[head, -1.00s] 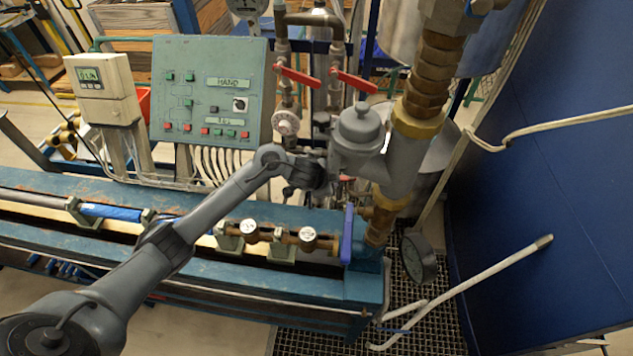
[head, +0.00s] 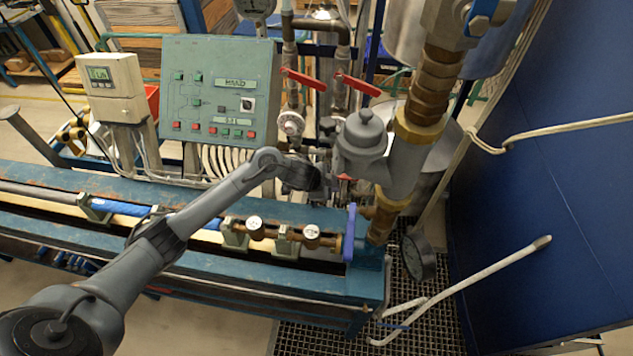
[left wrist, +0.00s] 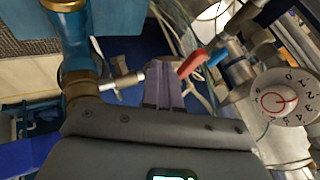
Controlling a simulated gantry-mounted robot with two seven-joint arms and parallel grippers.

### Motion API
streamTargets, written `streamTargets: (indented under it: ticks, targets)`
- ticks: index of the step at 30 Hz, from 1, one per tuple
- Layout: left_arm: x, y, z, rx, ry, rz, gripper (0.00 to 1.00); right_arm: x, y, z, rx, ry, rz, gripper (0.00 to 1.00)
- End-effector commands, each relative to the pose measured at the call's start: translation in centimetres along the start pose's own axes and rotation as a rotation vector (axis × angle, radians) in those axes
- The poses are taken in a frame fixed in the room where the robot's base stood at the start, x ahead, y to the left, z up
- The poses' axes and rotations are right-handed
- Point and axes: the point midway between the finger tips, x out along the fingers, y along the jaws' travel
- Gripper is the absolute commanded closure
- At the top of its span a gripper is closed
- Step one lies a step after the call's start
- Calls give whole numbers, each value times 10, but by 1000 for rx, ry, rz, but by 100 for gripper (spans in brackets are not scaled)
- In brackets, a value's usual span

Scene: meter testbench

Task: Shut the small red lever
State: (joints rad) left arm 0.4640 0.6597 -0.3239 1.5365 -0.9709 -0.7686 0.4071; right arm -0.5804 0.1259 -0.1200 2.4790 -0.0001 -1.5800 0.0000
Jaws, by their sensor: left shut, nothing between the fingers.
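A small red lever (left wrist: 192,62) shows in the left wrist view, just right of the fingertips of my left gripper (left wrist: 163,72). The gripper's fingers are together and hold nothing. They look close to the lever, but I cannot tell whether they touch it. In the head view my left arm reaches in from the left, and its wrist (head: 300,172) is beside the grey meter body (head: 362,145). The fingertips are hidden there among the pipes. A bit of red (head: 345,177) shows in that spot, too small to make out. My right gripper is in neither view.
Two larger red levers (head: 303,79) (head: 357,85) sit on the upright pipes behind. In the left wrist view, a blue handle (left wrist: 219,57) and a numbered dial (left wrist: 284,98) are right of the red lever. A blue bench (head: 190,255) runs below my arm.

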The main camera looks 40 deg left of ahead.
Motion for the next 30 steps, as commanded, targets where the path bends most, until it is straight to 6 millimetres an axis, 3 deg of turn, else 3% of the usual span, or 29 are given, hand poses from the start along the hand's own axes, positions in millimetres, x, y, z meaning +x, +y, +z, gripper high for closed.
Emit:
streamTargets:
  ticks: [1,12,18,23,26,30]
  targets:
    - [-6,6,-4,5,1,5,100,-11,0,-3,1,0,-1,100]
    - [-73,7,-4,7,2,0,100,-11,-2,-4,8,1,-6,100]
    - [-95,7,-4,4,2,1,100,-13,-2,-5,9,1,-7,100]
    - [-100,10,-2,4,-3,7,100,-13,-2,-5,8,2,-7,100]
    - [-95,23,6,0,-17,30,100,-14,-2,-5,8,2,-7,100]
    - [-77,71,23,-21,-39,119,100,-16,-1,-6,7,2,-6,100]
